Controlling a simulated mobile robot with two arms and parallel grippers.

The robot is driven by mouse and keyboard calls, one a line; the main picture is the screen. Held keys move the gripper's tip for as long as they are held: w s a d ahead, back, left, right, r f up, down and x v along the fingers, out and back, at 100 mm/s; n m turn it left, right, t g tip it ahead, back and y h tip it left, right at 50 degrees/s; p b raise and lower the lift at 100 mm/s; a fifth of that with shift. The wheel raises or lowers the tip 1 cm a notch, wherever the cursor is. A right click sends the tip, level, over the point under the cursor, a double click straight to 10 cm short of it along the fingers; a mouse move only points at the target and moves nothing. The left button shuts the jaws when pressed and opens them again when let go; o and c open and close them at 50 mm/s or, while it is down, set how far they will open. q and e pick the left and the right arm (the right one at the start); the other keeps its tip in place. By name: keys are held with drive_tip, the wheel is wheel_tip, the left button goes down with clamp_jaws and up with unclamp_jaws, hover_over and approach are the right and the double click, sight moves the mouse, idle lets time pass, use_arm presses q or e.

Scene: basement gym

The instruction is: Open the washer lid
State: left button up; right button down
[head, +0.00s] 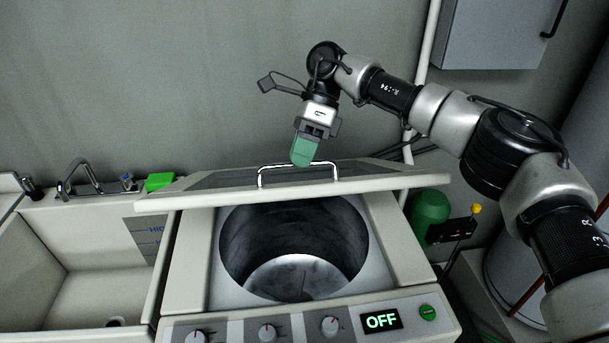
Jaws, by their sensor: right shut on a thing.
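The washer (185,270) stands in the middle of the head view, with its metal drum (290,245) exposed from above. Its lid (215,188) is lifted and tilted up toward the back wall, with the front edge toward me. A metal handle (262,176) is fixed on the lid. My right gripper (303,158) reaches in from the upper right, pointing down, with its green fingertips shut on the top bar of the handle. The fingers hide part of that bar. My left gripper is not in view.
A pale sink (60,300) with a faucet (85,175) adjoins the washer on the left. A green block (159,181) sits on the sink's back edge. The front panel has knobs and an OFF display (381,320). A green tank (430,210) stands right of the washer.

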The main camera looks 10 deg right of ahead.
drive_tip(key=shift+w+r+p, duration=0.45)
drive_tip(key=shift+w+r, duration=0.5)
